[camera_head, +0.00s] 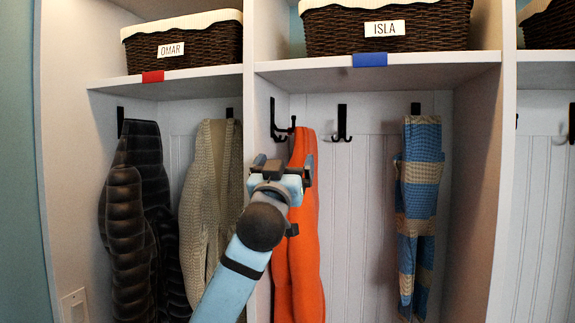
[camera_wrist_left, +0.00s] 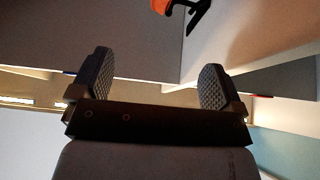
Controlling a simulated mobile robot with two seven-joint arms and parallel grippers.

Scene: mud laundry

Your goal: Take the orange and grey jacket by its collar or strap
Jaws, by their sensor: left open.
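The orange jacket (camera_head: 306,225) hangs from a black hook (camera_head: 280,125) on the left side of the middle cubby. I can make out no grey on it. My left gripper (camera_head: 283,172) is in front of its upper left part and hides some of it. In the left wrist view, my left gripper (camera_wrist_left: 155,84) has its two fingers wide apart with nothing between them. A bit of the orange jacket (camera_wrist_left: 163,5) and a black hook (camera_wrist_left: 199,16) show beyond the fingers at the top edge there. My right gripper is in neither view.
A dark quilted jacket (camera_head: 135,215) and a beige knit garment (camera_head: 210,190) hang in the left cubby. A blue and tan garment (camera_head: 418,200) hangs at right. White partitions (camera_head: 258,60) flank the middle cubby. The middle hook (camera_head: 342,125) is empty. Baskets (camera_head: 390,27) stand above.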

